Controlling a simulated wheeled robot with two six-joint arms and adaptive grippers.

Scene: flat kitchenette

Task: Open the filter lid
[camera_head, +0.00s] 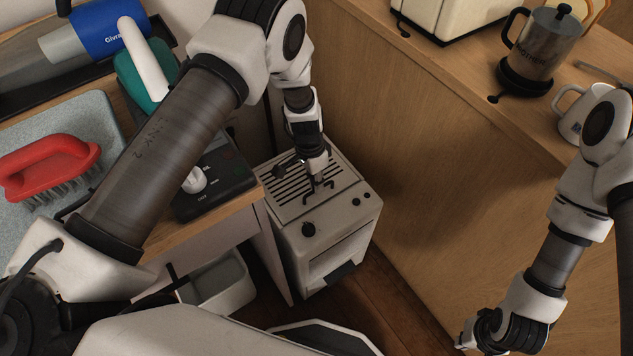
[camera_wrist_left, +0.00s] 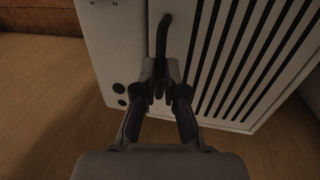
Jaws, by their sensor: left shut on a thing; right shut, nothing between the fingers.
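The slatted filter lid (camera_head: 290,193) is a pale panel with dark slots on top of a white box-shaped unit (camera_head: 341,228) on the floor. It looks flat on the unit, and it fills the right side of the left wrist view (camera_wrist_left: 254,60). My left gripper (camera_head: 317,184) reaches down onto the lid. In the left wrist view the left gripper (camera_wrist_left: 164,88) is shut on a dark curved handle (camera_wrist_left: 163,35) beside the slots. Its fingers hide the handle's lower part.
A wooden counter side (camera_head: 440,150) stands close right of the unit. A table edge (camera_head: 205,226) is close on its left, with a white bin (camera_head: 222,284) below. A red brush (camera_head: 47,165) lies on the table. Some wooden floor is free in front.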

